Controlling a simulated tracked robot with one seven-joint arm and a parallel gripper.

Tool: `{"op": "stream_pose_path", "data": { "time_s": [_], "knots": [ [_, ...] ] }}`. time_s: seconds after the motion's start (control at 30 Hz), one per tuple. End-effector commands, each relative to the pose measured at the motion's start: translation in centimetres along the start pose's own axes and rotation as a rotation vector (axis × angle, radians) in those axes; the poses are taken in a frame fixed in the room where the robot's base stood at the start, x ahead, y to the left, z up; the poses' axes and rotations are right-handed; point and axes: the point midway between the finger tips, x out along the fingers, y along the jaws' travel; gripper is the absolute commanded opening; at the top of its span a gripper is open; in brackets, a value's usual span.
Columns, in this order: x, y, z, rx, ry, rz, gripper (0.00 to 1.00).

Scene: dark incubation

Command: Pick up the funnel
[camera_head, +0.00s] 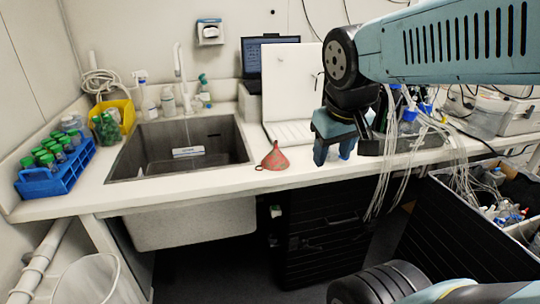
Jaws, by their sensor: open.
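A red funnel (275,158) stands on the white countertop (250,182), just right of the sink and close to the counter's front edge. Its wide mouth is down and its narrow end points up. My gripper (333,158) hangs to the right of the funnel, pointing down, open and apart from it. My arm reaches in from the upper right. Nothing hides the funnel.
A sink (180,148) lies left of the funnel. A blue rack (56,172) with green-capped tubes is at the far left. A white board-like stand (290,85) and a laptop (268,52) are behind. Loose tubes and cables (385,165) hang right of my gripper.

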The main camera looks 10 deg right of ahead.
Motion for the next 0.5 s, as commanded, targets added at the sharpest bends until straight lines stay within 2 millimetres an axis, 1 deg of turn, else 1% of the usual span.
{"op": "stream_pose_path", "data": {
  "time_s": [0.03,0.1,0.27,0.37,0.5],
  "knots": [
    [1.1,0.3,0.0,-0.052,-0.055,0.030,0.52],
    [2.4,1.1,0.0,-0.135,-0.129,0.085,0.52],
    [5.1,2.8,-0.4,-0.330,-0.288,0.215,0.52],
    [6.5,3.8,-1.0,-0.457,-0.381,0.298,0.52],
    [8.4,4.9,-2.4,-0.640,-0.495,0.417,0.52]
  ]
}}
